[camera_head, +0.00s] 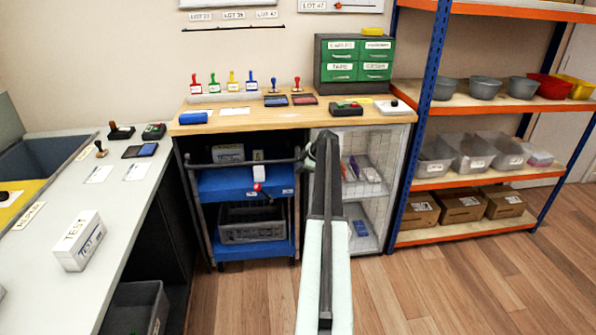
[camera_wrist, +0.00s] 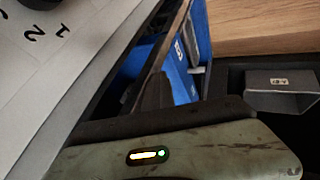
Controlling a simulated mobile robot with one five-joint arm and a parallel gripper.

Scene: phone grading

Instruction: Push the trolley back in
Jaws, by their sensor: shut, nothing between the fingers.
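The blue trolley (camera_head: 238,185) stands in the open bay under the wooden-topped bench, its dark handle rail across the front. A grey crate (camera_head: 252,224) is on its lower shelf; a red-knobbed item (camera_head: 258,187) is at its upper front. My gripper (camera_head: 312,152) is at the end of my outstretched arm, near the right end of the handle; I cannot tell whether it touches. My arm hides part of that area. In the wrist view, my gripper (camera_wrist: 155,92) is shut and empty, with blue trolley panels (camera_wrist: 180,75) just beyond it.
The bench top (camera_head: 238,119) holds stamps and pads. A wire-fronted cabinet (camera_head: 363,231) stands right of the bay, then a blue and orange shelf rack (camera_head: 470,178) with bins. A grey counter (camera_head: 115,215) is at left. The wooden floor (camera_head: 450,285) is clear at right.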

